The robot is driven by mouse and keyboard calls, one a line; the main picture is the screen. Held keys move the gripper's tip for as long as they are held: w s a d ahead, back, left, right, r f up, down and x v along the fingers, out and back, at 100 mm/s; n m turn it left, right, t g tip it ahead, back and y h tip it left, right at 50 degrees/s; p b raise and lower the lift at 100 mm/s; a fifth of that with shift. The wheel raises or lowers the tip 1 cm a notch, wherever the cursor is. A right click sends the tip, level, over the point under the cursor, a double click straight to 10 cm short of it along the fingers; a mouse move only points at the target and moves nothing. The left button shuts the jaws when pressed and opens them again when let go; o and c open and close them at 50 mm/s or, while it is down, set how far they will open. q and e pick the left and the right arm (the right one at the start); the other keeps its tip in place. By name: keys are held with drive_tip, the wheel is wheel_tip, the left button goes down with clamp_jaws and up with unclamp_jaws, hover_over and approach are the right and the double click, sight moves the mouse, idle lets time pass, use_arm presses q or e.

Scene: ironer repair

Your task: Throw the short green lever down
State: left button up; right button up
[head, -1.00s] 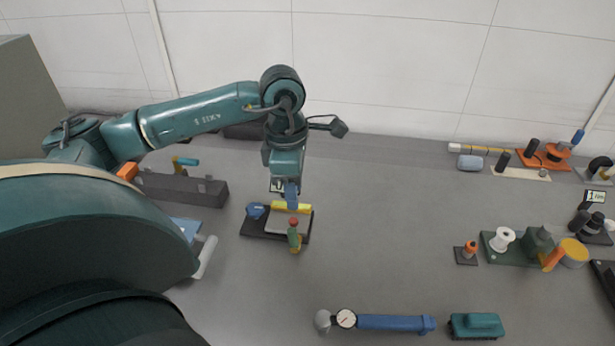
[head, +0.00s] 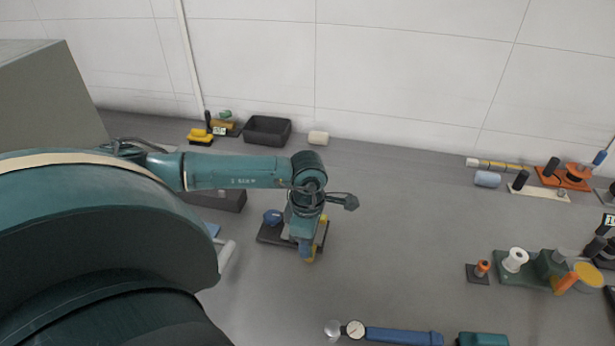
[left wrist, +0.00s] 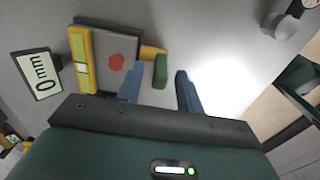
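The short green lever (left wrist: 160,71) shows in the left wrist view, joined to a yellow piece (left wrist: 152,52) at the edge of a grey plate (left wrist: 106,42). My left gripper (left wrist: 160,90) is open, with its blue fingers on either side of the lever's line. The lever lies between or just beyond the fingertips; contact cannot be told. In the head view my left gripper (head: 305,250) points down over the dark-based fixture (head: 268,235) and hides the lever. My right gripper is not in view.
A 0 mm display (left wrist: 40,75) and a yellow level-like bar (left wrist: 82,60) lie beside the plate. A dial gauge with a blue handle (head: 400,336) lies in front. A dark tray (head: 267,130) stands behind.

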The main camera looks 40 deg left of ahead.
use_arm(q)
drive_tip(key=shift+f, duration=0.2)
drive_tip(key=shift+c, duration=0.2)
clamp_jaws()
